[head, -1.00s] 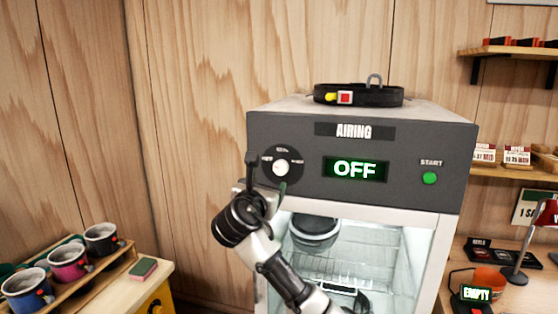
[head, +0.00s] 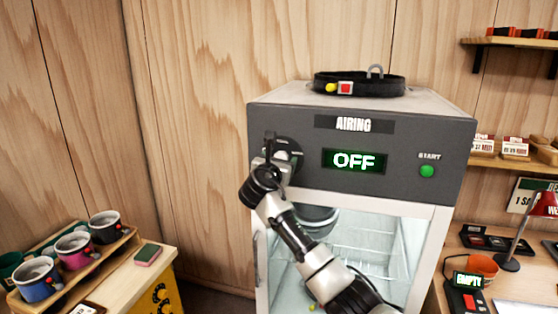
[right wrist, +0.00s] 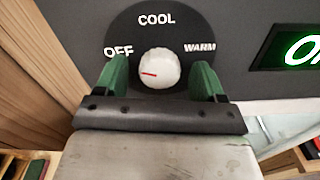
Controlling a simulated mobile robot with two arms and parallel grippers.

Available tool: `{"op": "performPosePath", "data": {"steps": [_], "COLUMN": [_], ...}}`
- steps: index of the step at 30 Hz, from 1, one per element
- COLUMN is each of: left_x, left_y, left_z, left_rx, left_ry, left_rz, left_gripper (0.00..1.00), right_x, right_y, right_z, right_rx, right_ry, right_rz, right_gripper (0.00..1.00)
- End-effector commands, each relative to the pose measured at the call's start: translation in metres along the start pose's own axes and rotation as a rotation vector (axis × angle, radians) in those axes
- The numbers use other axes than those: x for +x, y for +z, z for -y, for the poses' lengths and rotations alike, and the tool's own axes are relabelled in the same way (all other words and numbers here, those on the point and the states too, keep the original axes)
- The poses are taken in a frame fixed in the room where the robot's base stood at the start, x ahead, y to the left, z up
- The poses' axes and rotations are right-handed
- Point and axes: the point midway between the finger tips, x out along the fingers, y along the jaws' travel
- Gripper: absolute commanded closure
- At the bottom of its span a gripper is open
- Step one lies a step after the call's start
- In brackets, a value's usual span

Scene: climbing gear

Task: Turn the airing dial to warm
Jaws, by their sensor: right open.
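The airing dial shows in the right wrist view as a white knob (right wrist: 159,69) on a dark round plate marked OFF, COOL and WARM. Its red pointer line is toward the left, on the OFF side. The green display (head: 354,161) on the airing cabinet (head: 450,150) reads OFF. My right gripper (right wrist: 160,82) is open, with one green finger on each side of the knob; I cannot tell whether they touch it. In the head view my right gripper (head: 272,160) covers part of the dial plate (head: 290,148). My left gripper is not in view.
A green START button (head: 427,171) sits right of the display. A black belt (head: 358,84) lies on the cabinet top. Mugs (head: 75,248) stand in a rack at lower left. A red lamp (head: 545,205) stands at right.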

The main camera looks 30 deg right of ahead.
Motion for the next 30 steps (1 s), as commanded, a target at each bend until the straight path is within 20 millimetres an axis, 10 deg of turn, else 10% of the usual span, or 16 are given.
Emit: {"op": "performPosePath", "data": {"steps": [12, 30], "left_x": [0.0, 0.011], "left_y": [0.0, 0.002], "left_z": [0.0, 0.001], "left_rx": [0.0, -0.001], "left_ry": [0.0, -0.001], "left_rz": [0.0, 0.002], "left_gripper": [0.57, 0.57], "right_x": [0.0, -0.001], "right_y": [0.0, -0.002], "right_z": [0.0, 0.0], "right_rx": [0.0, 0.229], "right_ry": [-0.001, 0.0], "right_rz": [-0.001, -0.001], "right_gripper": [0.8, 0.8]}}
